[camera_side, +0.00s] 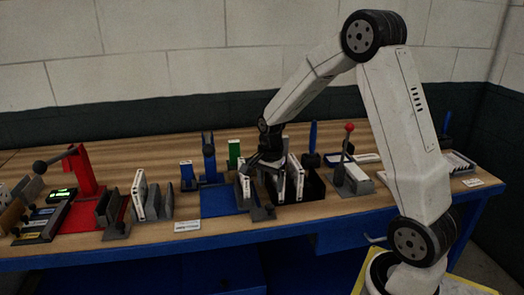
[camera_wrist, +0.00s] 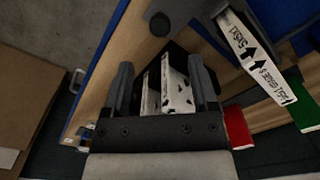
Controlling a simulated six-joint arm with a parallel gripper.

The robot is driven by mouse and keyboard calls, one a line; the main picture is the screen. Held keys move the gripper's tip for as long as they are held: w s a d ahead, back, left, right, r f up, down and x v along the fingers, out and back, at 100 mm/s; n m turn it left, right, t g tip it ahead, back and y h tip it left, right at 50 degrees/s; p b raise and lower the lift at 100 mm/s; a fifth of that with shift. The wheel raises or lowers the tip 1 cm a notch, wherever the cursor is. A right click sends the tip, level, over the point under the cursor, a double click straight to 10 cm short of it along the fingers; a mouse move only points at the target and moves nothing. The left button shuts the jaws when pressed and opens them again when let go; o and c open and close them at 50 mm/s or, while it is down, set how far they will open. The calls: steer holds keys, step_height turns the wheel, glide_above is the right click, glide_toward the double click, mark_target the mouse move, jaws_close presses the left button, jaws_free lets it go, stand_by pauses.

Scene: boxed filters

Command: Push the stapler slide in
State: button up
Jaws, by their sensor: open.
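My gripper (camera_side: 268,168) is over the middle of the bench, at the black tray with white boxed filters (camera_side: 296,180). In the wrist view my gripper (camera_wrist: 160,78) is open. White box edges with black marks (camera_wrist: 176,88) show between and beyond its fingers; I cannot tell whether the fingers touch them. I cannot tell for sure which part is the stapler slide. A blue upright device (camera_side: 209,155) stands left of my gripper, behind a blue mat (camera_side: 216,203). A white box with black arrows (camera_wrist: 258,62) is right of the fingers in the wrist view.
A red lever device (camera_side: 82,172) and dark grey holders with a white box (camera_side: 139,195) stand at the left. A grey device with a red ball knob (camera_side: 349,128) is right of the tray. A green box (camera_side: 234,152) stands at the back. The bench's front edge is near.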

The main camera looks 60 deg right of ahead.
mark_target(270, 205)
steer(key=shift+f, duration=3.9)
steer(key=shift+c, duration=0.2)
jaws_close()
